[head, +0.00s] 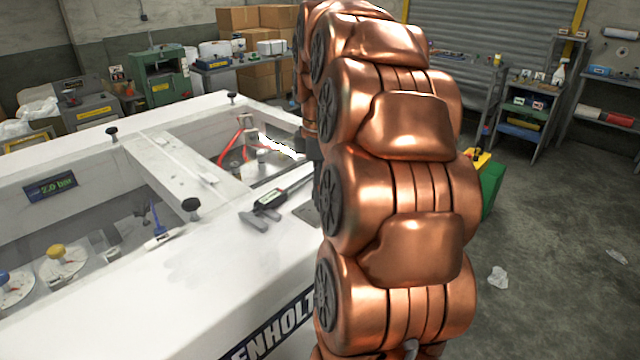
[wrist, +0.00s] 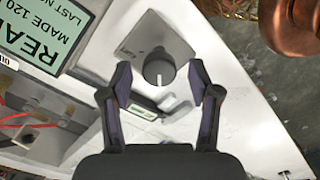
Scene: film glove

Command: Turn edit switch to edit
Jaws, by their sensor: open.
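The edit switch appears to be the dark round knob (wrist: 159,66) on a grey square plate (wrist: 133,42) in the wrist view. A white pointer line on the knob points down in the picture. No position labels can be read on the plate. My gripper (wrist: 160,74) is open, with one fingertip to the left of the knob and one to the right. Gaps show on both sides, so the fingers look apart from it. In the head view my copper arm hides the gripper and the knob.
A green display (wrist: 45,32) with dark text lies left of the knob. A digital caliper (head: 268,200) lies on the white machine top (head: 215,265). Black knobs (head: 190,204) stand up from the machine's frame. Open floor lies to the right.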

